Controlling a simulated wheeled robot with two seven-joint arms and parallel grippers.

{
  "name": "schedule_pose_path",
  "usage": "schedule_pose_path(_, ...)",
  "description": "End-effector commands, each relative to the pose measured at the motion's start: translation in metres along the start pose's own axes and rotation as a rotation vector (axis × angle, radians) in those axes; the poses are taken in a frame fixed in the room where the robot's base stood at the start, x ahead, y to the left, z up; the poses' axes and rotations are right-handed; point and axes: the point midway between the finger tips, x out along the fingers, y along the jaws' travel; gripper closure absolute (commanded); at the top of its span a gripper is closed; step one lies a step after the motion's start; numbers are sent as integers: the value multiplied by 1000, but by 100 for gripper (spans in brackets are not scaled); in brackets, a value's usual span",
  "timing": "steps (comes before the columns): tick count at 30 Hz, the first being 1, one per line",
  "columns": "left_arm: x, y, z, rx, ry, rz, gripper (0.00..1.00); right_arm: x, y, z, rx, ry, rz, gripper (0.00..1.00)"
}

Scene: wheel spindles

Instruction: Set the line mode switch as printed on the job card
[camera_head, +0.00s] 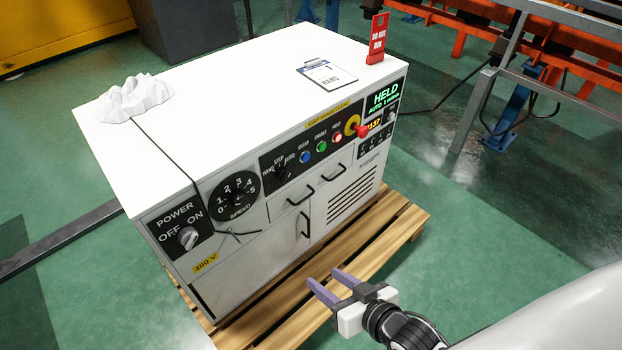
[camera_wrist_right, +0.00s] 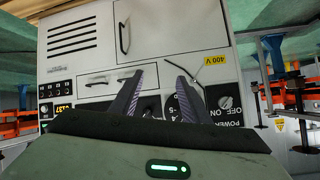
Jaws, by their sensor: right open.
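The mode switch (camera_head: 282,173) is a dark knob on the black panel on the cabinet's front, with HAND, STEP and AUTO printed around it. The exact direction of its pointer is too small to tell. The job card (camera_head: 328,74) lies on a clipboard on the white cabinet top; its large print seems to read HAND. The green display (camera_head: 383,98) shows HELD and AUTO. My right gripper (camera_head: 326,281) is open and empty, in front of the cabinet and apart from it. In the wrist view its two fingers (camera_wrist_right: 157,82) point towards the front panel. My left gripper is not in view.
The white cabinet (camera_head: 230,80) stands on a wooden pallet (camera_head: 370,245). The panel also has a power switch (camera_head: 187,237), a speed dial (camera_head: 234,196), coloured buttons (camera_head: 322,146) and a red knob (camera_head: 363,130). A red sign (camera_head: 377,38) and crumpled white material (camera_head: 135,97) are on top. Drawer handles protrude below.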

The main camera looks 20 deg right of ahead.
Motion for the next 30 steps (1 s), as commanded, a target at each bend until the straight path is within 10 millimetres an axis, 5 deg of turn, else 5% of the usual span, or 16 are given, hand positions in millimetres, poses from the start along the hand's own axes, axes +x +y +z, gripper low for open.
schedule_pose_path(1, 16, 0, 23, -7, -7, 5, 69, 32, 15, -11, 53, 87, -24, 58)
schedule_pose_path(4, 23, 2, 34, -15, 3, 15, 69, 64, 31, -54, 193, 234, -102, 58)
schedule_pose_path(12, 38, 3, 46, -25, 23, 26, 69, 93, 53, -137, 433, 427, -321, 58)
schedule_pose_path(19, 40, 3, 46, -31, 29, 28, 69, 108, 49, -159, 469, 443, -359, 58)
schedule_pose_path(30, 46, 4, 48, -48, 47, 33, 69, 164, 34, -189, 468, 441, -356, 58)
